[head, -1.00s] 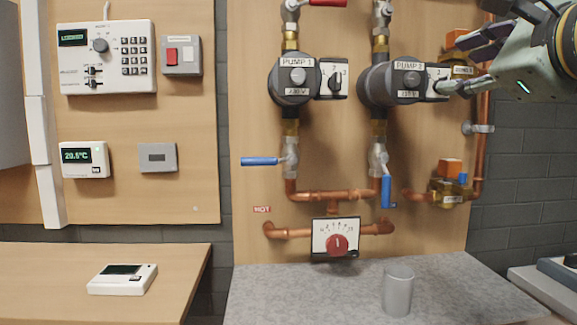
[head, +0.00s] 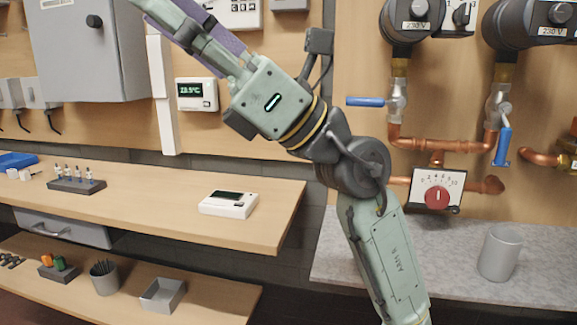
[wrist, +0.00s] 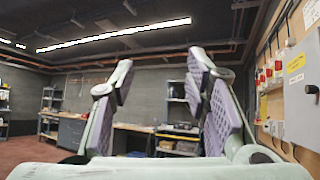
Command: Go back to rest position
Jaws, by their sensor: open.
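My gripper (wrist: 160,80) is open and empty in the wrist view, its two purple-padded fingers apart with the far room between them. In the head view my gripper (head: 195,32) points up and left, raised in front of the wooden wall panel near the grey cabinet. Its fingertips reach the top edge of the picture. My arm rises from the bottom, folds at a dark joint and hides part of the panel and the bench gap.
A grey cabinet (head: 92,45) hangs left of my gripper. A white thermostat (head: 197,94) is below it. A white device (head: 229,203) lies on the wooden bench (head: 150,205). Pump pipes with a red dial (head: 437,196) and a grey cup (head: 499,252) are at right.

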